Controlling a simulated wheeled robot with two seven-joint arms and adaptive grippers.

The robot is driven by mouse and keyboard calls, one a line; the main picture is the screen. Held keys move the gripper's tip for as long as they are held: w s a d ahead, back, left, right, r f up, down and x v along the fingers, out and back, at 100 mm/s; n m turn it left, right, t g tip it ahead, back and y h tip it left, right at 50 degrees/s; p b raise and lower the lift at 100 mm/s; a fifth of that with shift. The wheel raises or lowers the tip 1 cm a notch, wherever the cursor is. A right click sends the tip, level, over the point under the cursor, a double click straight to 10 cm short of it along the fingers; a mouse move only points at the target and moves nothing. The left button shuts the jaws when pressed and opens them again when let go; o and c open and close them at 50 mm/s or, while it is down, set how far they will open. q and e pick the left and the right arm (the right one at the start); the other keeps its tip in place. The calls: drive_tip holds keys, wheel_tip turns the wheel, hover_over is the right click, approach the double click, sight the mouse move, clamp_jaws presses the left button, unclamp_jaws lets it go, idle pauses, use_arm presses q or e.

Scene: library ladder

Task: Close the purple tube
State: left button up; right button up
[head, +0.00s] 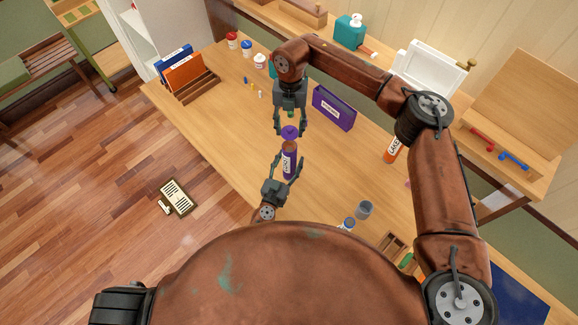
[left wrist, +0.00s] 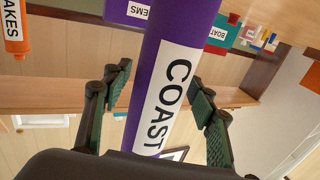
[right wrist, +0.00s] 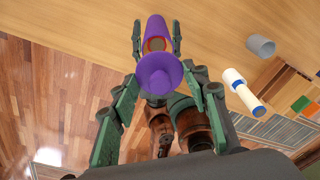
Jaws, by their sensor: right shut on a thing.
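The purple tube (head: 289,163) with a white COAST label stands upright in the head view. My left gripper (head: 287,168) has its fingers on both sides of it; the tube also fills the middle of the left wrist view (left wrist: 168,80). A purple cap (head: 290,131) is held just above the tube by my right gripper (head: 290,127). In the right wrist view the cap (right wrist: 160,72) is between my right fingertips, with the tube (right wrist: 155,28) beyond it. A reddish ring shows at the tube's mouth, and the cap looks apart from it.
A purple box (head: 333,108) stands behind the tube. An orange tube (head: 393,149) is to the right, partly behind my right arm. A grey cup (head: 364,209) stands near the front. Blue and orange boxes (head: 185,73) stand at the left. The table left of the tube is clear.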

use_arm(q)
clamp_jaws()
idle(0.4)
use_arm(e)
drive_tip(key=shift+f, duration=2.5)
drive_tip(key=shift+f, duration=0.1)
drive_tip(key=shift+f, duration=0.8)
drive_tip(key=shift+f, duration=0.65)
drive_tip(key=o, duration=0.9)
